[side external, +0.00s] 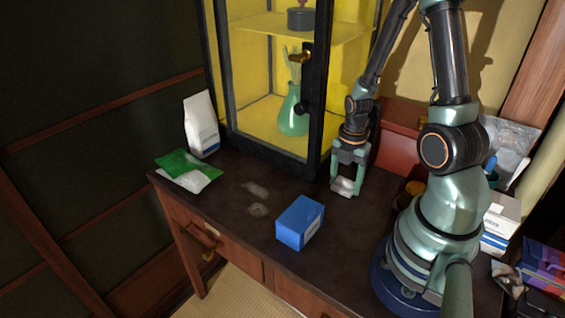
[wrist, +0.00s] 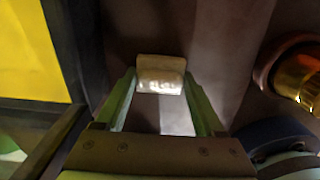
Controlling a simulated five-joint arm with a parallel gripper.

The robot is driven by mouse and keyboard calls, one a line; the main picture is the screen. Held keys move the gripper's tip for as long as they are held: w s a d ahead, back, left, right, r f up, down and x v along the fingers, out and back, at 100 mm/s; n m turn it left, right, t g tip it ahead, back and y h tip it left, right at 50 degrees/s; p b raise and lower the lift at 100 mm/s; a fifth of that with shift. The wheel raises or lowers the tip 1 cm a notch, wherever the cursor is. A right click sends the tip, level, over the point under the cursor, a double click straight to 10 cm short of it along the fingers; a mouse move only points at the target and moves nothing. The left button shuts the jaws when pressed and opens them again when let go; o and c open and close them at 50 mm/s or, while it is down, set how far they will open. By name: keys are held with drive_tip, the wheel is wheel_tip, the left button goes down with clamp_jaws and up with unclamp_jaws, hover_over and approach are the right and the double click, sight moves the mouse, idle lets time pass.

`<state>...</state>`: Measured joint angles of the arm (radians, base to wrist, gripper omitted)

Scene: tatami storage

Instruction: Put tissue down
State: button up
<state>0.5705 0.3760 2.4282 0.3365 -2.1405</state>
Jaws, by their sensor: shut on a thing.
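The tissue (side external: 344,187) is a small pale, crumpled-looking piece between the fingertips of my gripper (side external: 347,182). It also shows in the wrist view (wrist: 161,73), held across the tips of the two green fingers (wrist: 160,85). My gripper is shut on it and points down, close to the dark wooden tabletop (side external: 240,214), to the right of the cabinet. I cannot tell whether the tissue touches the tabletop.
A yellow-lined cabinet (side external: 322,100) with a dark frame stands just left of my gripper. A red box (side external: 398,140) is behind, and an amber jar (wrist: 312,75) is to the right.

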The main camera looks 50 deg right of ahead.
sight(343, 181)
drive_tip(key=shift+f, duration=0.15)
drive_tip(key=o, duration=1.4)
wheel_tip(343, 181, up, 12)
drive_tip(key=shift+r, duration=0.2)
drive_tip(key=w+a+r+m+t, duration=0.1)
drive_tip(key=a+r+m+t, duration=0.1)
drive_tip(key=a+r+m, duration=0.2)
drive_tip(key=w+a+r+m+t, duration=0.1)
drive_tip(key=w+a+r+m, duration=0.1)
drive_tip(key=a+r+m, duration=0.2)
drive_tip(key=w+a+r+m+t, duration=0.2)
drive_tip(key=a+r+m, duration=0.2)
drive_tip(key=a+m, duration=0.3)
drive_tip(key=shift+r+m+t, duration=0.15)
drive_tip(key=shift+m, duration=0.6)
drive_tip(key=shift+r+m+t, duration=0.15)
drive_tip(key=shift+m, duration=0.6)
